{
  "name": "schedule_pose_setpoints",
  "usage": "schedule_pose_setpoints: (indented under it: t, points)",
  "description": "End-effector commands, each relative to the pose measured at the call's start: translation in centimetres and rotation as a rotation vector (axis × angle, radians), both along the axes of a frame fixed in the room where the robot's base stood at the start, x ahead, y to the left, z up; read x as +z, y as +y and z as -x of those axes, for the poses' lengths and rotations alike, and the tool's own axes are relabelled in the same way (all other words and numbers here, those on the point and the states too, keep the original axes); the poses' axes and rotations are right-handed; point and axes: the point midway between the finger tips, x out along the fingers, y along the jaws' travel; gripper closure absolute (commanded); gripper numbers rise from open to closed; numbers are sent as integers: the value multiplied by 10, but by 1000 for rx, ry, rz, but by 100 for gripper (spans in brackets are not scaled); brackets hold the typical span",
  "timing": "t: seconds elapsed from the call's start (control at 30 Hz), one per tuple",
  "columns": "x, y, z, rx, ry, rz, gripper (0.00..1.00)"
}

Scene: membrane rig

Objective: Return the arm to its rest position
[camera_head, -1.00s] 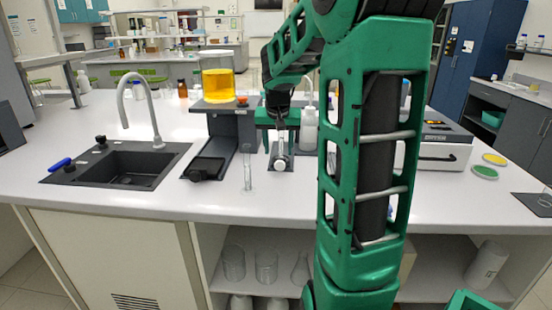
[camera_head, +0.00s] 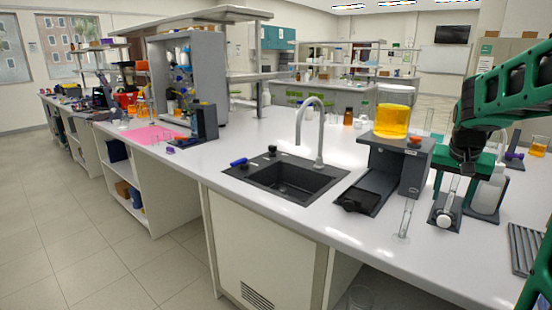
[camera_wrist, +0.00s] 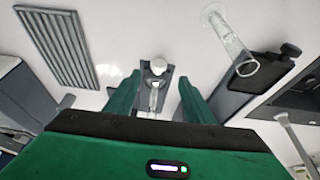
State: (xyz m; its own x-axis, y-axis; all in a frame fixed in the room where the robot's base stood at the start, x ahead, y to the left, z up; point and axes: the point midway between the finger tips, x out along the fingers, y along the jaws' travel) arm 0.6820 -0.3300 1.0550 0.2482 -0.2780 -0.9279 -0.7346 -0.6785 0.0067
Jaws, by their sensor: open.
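My gripper (camera_head: 468,180) is at the right of the head view, pointing down over the bench. In the wrist view my gripper (camera_wrist: 159,80) has its two green fingers apart with nothing clamped between them. Below and between the fingers is a small dark stand (camera_wrist: 150,102) with a white round knob (camera_wrist: 158,66) and a clear tube. In the head view this stand (camera_head: 446,224) and its clear tube (camera_head: 450,190) show just under my gripper. Whether a finger touches the tube cannot be told.
A dark raised stand (camera_head: 425,150) bearing a beaker of yellow liquid (camera_head: 392,120) is left of my gripper. An upright glass cylinder (camera_head: 406,218) stands close by. A sink (camera_head: 290,178) with a tall faucet lies farther left. A ridged grey rack (camera_head: 526,248) is at right.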

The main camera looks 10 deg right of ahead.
Motion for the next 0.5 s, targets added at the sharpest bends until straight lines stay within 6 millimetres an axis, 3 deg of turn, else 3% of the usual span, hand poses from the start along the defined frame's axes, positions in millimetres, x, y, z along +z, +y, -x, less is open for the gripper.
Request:
schedule_pose_setpoints:
  t: [0.17, 0.4, 0.5]
  points:
    - [-9, 37, 56, 49, 74, -22, 51]
    - [-43, 105, 175, 155, 207, -128, 51]
    - [-58, 127, 214, 201, 247, -181, 51]
